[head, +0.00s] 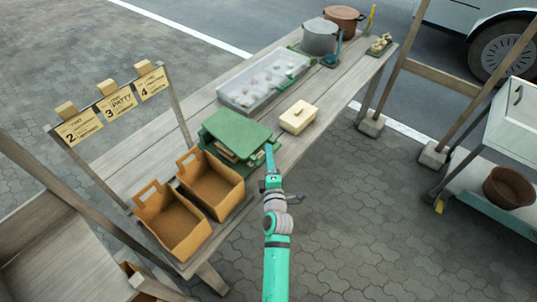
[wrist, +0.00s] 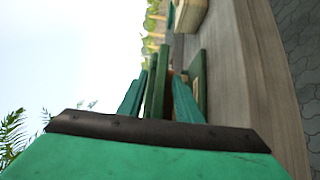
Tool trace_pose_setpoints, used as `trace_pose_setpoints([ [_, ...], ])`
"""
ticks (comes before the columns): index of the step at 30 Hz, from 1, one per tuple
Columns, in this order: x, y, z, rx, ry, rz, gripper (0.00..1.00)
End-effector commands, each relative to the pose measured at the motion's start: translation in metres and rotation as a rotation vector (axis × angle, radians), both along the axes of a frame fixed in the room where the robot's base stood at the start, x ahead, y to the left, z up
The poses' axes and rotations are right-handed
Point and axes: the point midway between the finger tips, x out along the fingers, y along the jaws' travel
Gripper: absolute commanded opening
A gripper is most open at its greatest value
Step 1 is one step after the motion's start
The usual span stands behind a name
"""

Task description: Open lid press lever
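The press (head: 238,129) is a green lid plate over a lower green plate, with brownish pieces between them, on the wooden table. In the wrist view the lid (wrist: 158,85) is an upright-looking dark green slab, and the lower plate (wrist: 201,85) is to its right. My gripper (head: 268,147) is at the press's near right edge. In the wrist view my gripper (wrist: 158,92) has its teal fingers apart, one on each side of the lid edge. Narrow gaps seem to show; contact is not clear. I cannot make out a separate lever.
Two brown bins (head: 212,184) stand left of my gripper. A cream box with a knob (head: 298,117) stands right of the press, and a clear-lidded tray (head: 264,82) behind it. Pots (head: 319,37) are at the far end. The paving right of the table is open.

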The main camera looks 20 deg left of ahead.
Motion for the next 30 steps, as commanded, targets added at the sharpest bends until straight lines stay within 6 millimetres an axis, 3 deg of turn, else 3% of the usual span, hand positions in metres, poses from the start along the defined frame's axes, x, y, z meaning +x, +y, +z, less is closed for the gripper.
trace_pose_setpoints([
  [14, 0.0088, 0.0040, 0.0001, 0.000, 0.000, 0.000, 0.31],
  [18, 0.0087, 0.0041, 0.0001, 0.000, 0.000, 0.000, 0.00],
  [30, 0.0082, 0.0058, 0.0048, -0.015, 0.004, 0.003, 0.00],
])
